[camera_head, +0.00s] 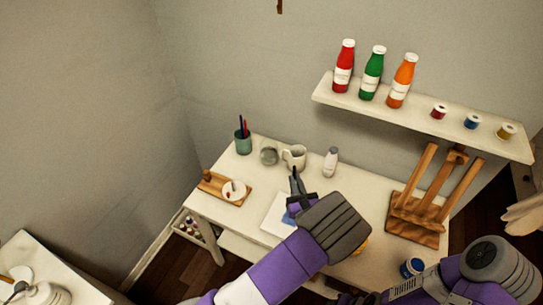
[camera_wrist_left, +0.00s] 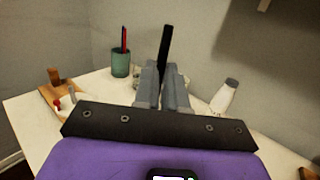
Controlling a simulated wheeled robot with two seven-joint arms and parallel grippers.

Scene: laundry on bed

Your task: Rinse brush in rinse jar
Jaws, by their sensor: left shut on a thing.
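My left gripper (camera_head: 296,190) is shut on a thin dark stick, which I take to be the brush (camera_wrist_left: 165,50). In the left wrist view it stands up from between the closed fingers (camera_wrist_left: 164,85); its bristles cannot be made out. A greyish, glass-like jar (camera_head: 269,156), likely the rinse jar, stands at the back of the table, left of a white mug (camera_head: 294,155). The gripper is in front of the mug and right of the jar. In the left wrist view the fingers hide most of that area. My right arm is at the lower right; its fingers cannot be made out.
A wooden easel (camera_head: 418,215) is right. A shelf (camera_head: 420,118) with bottles overhangs the back. A blue-topped pot (camera_head: 411,267) is near the front.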

